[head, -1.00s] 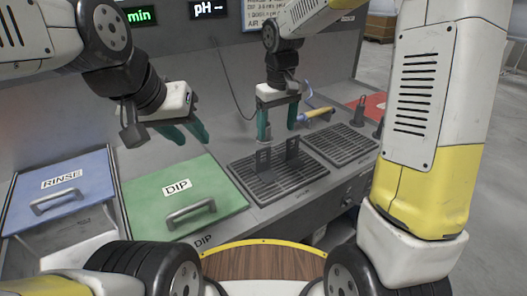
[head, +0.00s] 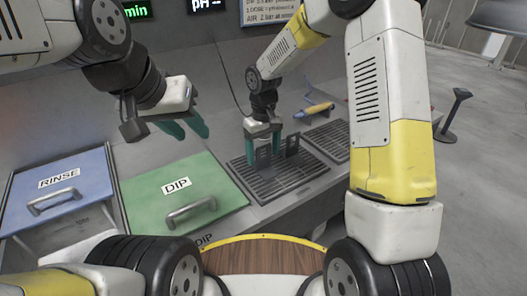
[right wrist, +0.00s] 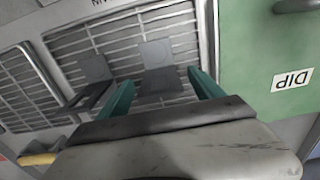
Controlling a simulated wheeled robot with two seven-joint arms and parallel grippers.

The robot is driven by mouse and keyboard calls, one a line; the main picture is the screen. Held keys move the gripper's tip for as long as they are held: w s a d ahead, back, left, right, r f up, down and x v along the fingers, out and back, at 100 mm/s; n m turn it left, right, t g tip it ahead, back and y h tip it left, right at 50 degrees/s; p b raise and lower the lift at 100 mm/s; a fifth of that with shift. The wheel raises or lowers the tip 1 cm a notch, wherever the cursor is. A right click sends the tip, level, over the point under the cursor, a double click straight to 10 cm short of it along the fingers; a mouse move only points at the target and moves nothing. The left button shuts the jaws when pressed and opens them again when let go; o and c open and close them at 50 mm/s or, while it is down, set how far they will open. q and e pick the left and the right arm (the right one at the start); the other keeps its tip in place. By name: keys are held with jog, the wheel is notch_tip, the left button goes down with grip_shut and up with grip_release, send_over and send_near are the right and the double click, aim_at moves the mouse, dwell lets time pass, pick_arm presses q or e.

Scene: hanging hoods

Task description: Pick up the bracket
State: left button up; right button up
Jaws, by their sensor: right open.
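The bracket (head: 292,145) is a dark grey piece with two upright plates, standing on the left grate. My right gripper (head: 263,155) is open and lowered over the bracket's left plate. In the right wrist view, one plate of the bracket (right wrist: 156,56) shows between the green fingers of my right gripper (right wrist: 161,82), and the other plate is left of them. I cannot tell whether the fingers touch it. My left gripper (head: 191,134) hangs empty above the back of the DIP lid, with its green fingers apart.
The bracket's grate (head: 273,188) is beside the green DIP lid (head: 150,192), which has a raised handle. The blue RINSE lid (head: 85,178) is further left. A second grate (head: 332,140) is to the right. A yellow-and-blue tool (head: 315,110) lies behind the grates.

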grip_shut()
dwell(0.3)
jog(key=shift+r, duration=0.15)
